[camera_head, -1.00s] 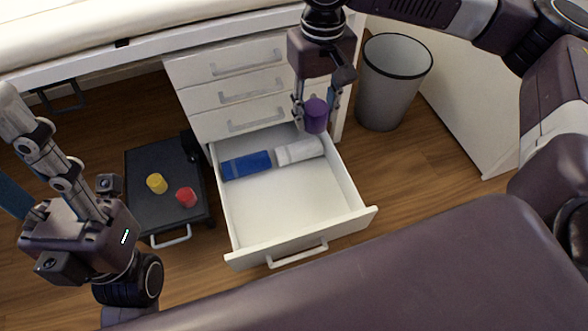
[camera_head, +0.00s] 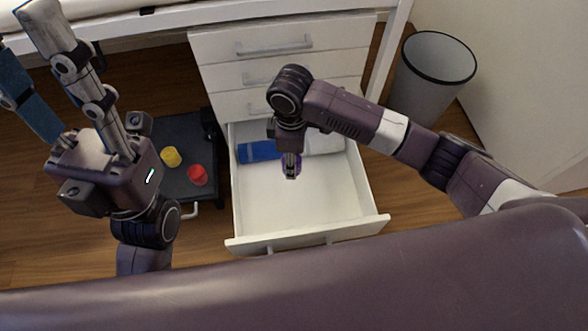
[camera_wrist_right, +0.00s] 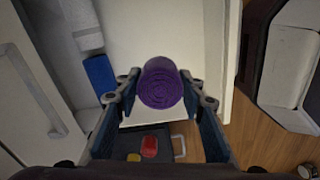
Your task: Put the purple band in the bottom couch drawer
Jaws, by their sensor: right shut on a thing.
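The purple band (camera_wrist_right: 161,83) is a rolled-up cylinder. My right gripper (camera_head: 291,172) is shut on it, one finger on each side in the right wrist view (camera_wrist_right: 161,90). In the head view, only a sliver of the band (camera_head: 298,164) shows behind the fingers. The gripper holds it above the inside of the open bottom drawer (camera_head: 290,210). A blue roll (camera_head: 258,151) and a white roll (camera_head: 325,142) lie at the back of this white drawer. My left gripper (camera_head: 24,48) is open and empty at the far left, its fingers pointing up.
A black low stand (camera_head: 187,131) with a yellow piece (camera_head: 171,157) and a red piece (camera_head: 197,175) is left of the drawer. A grey bin (camera_head: 428,85) stands to the right. The front of the drawer floor is clear.

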